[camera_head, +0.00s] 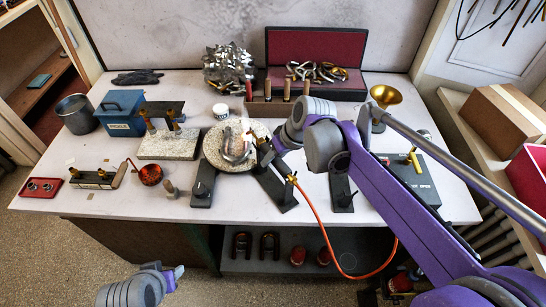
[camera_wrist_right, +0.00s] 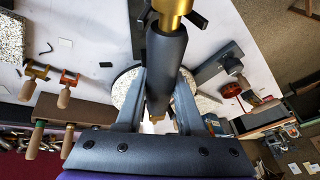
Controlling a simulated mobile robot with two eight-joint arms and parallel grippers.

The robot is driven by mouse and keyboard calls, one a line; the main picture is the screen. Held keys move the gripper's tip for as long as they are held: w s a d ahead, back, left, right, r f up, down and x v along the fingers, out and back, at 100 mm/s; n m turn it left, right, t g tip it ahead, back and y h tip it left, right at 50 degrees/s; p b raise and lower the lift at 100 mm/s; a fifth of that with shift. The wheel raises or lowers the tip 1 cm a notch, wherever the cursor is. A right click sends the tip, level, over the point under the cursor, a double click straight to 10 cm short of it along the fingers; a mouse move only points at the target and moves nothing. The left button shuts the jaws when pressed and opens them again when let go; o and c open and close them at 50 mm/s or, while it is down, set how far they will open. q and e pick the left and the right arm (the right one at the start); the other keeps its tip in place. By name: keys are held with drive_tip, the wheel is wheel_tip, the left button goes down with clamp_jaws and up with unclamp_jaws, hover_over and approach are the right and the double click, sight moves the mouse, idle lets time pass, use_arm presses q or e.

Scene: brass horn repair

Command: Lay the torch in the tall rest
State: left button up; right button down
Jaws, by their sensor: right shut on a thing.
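My right gripper (camera_head: 277,147) is over the middle of the bench, beside the round speckled plate. In the wrist view, my right gripper (camera_wrist_right: 160,100) is shut on the dark grip of the torch (camera_wrist_right: 166,65), whose brass end (camera_wrist_right: 172,12) sticks out. The torch's brass hose end (camera_head: 291,179) shows in the head view, with an orange hose (camera_head: 315,210) hanging from it. Dark stands are at the left (camera_head: 203,186), middle (camera_head: 272,188) and right (camera_head: 341,192); I cannot tell which is the tall rest. My left gripper (camera_head: 172,277) is low in front of the bench; its jaws are unclear.
The round speckled plate (camera_head: 212,150) bears a shiny, pale object. A brass bell (camera_head: 386,96) and dark box (camera_head: 412,178) are to the right.

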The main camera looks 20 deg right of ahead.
drive_tip(key=shift+f, duration=0.1)
unclamp_jaws()
idle(0.6)
drive_tip(key=shift+r+p, duration=2.4)
drive_tip(key=shift+r, duration=1.7)
use_arm(q)
wheel_tip(320, 180, up, 6)
drive_tip(key=w, duration=0.2)
drive_tip(key=shift+w+r+t, duration=0.2)
drive_tip(key=shift+w+t, duration=0.05)
drive_tip(key=shift+t, duration=0.05)
use_arm(e)
drive_tip(key=shift+f, duration=0.1)
use_arm(q)
drive_tip(key=shift+s, duration=0.15)
use_arm(e)
drive_tip(key=shift+s, duration=0.1)
